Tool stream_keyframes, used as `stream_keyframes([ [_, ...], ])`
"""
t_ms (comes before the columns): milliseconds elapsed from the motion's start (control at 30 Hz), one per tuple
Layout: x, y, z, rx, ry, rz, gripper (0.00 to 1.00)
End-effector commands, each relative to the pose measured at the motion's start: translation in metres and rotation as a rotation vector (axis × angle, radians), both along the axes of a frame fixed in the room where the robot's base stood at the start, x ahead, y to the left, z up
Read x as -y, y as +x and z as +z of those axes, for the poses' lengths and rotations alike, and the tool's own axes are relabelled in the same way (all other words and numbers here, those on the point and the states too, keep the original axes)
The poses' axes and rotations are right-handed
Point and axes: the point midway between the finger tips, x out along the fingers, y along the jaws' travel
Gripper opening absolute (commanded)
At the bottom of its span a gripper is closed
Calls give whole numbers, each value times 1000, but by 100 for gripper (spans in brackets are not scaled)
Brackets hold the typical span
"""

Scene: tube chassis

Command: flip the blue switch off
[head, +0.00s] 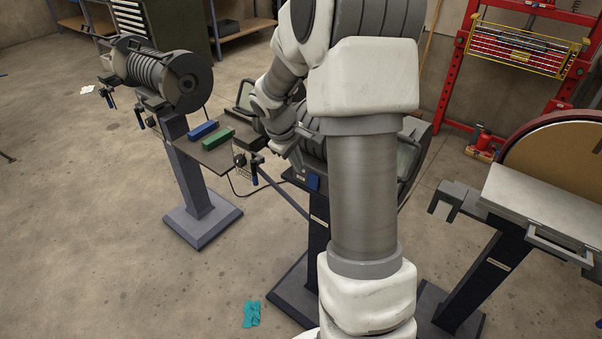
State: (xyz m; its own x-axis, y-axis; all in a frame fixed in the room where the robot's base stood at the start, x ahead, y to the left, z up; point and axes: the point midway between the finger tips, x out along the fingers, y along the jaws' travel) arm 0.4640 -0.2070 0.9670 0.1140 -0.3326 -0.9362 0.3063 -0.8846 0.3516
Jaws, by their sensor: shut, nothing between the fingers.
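A small blue part (313,183), which looks like the blue switch, is on the front of the middle machine, just left of my arm. It is too small to tell which way it is set. My gripper (298,165) is shut and empty. It points down just above and left of the blue part, close to the machine's body. I cannot tell whether it touches anything. My arm hides much of the machine (313,145).
A grinder-like machine (165,75) stands on a pedestal at left. A side shelf holds a blue block (203,130) and a green block (217,139). A disc sander (555,165) stands at right, a red press frame (455,90) behind. A teal cloth (251,314) lies on open floor.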

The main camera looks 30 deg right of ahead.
Motion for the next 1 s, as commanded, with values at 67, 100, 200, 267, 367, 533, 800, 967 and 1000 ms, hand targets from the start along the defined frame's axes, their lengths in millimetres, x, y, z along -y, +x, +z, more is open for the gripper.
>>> stream_keyframes([
  [67, -3, -1, 16, 2, -1, 1, 0],
  [100, -4, -1, 20, 2, 0, 1, 0],
  [200, -5, -2, 29, 1, -1, 1, 0],
  [267, -6, -2, 32, 0, 0, 1, 0],
  [367, -7, -2, 34, -1, 1, 1, 0],
  [533, -6, -2, 34, -1, 1, 1, 0],
  [800, -6, -2, 34, -1, 1, 1, 0],
  [967, -12, -4, 43, 9, 0, -2, 0],
  [1000, -17, -6, 50, 17, 1, -7, 0],
])
